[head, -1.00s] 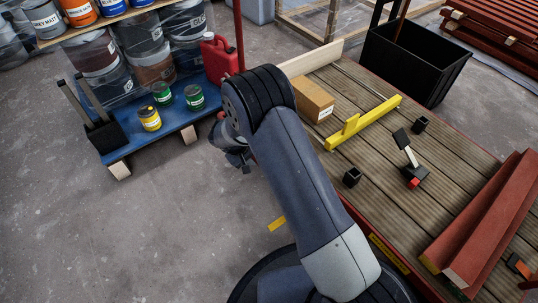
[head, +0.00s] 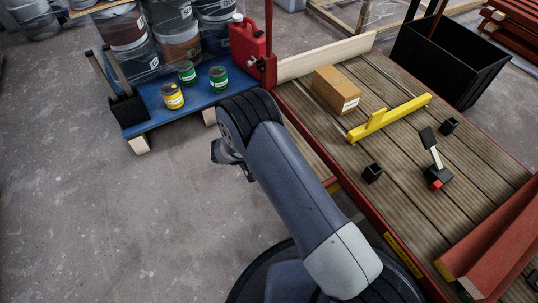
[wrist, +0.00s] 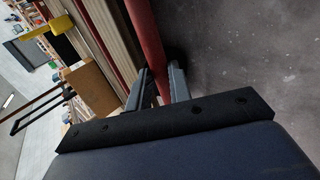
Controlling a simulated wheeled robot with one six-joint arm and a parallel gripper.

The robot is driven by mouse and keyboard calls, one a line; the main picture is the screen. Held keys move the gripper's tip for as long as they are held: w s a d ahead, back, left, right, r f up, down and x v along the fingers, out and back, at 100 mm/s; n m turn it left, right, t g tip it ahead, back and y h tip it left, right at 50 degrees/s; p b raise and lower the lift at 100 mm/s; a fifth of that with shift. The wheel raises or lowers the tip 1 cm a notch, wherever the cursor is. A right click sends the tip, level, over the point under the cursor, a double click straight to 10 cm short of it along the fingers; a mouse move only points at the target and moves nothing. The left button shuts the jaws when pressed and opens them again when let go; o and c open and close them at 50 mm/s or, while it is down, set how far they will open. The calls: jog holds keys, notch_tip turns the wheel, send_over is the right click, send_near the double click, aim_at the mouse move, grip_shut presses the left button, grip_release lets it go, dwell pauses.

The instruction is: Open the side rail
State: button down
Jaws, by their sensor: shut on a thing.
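My gripper (wrist: 160,84) is shut on a red bar, which I take to be the side rail (wrist: 147,38). In the wrist view the bar runs down from the top edge to between the fingers. The cart's deck lies left of it and bare floor lies right. In the head view only the back of my gripper (head: 226,153) shows beyond my arm; its fingertips are hidden. My arm hides much of the rail there.
The plank deck (head: 370,140) carries a cardboard box (head: 337,90), a yellow bar (head: 390,118) and red battens (head: 490,250). A blue pallet (head: 190,118) with paint cans and a red canister (head: 248,45) stands behind. Floor at left is clear.

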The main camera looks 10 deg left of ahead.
jog(key=c, duration=1.3)
grip_release()
jog(key=p+v, duration=0.4)
jog(key=v, duration=0.6)
jog(key=shift+s+a+r, duration=0.2)
jog(key=shift+a+r, duration=0.05)
jog(key=b+x, duration=0.4)
jog(key=x, duration=0.6)
jog(key=shift+w+d, duration=0.2)
jog(key=shift+d, duration=0.1)
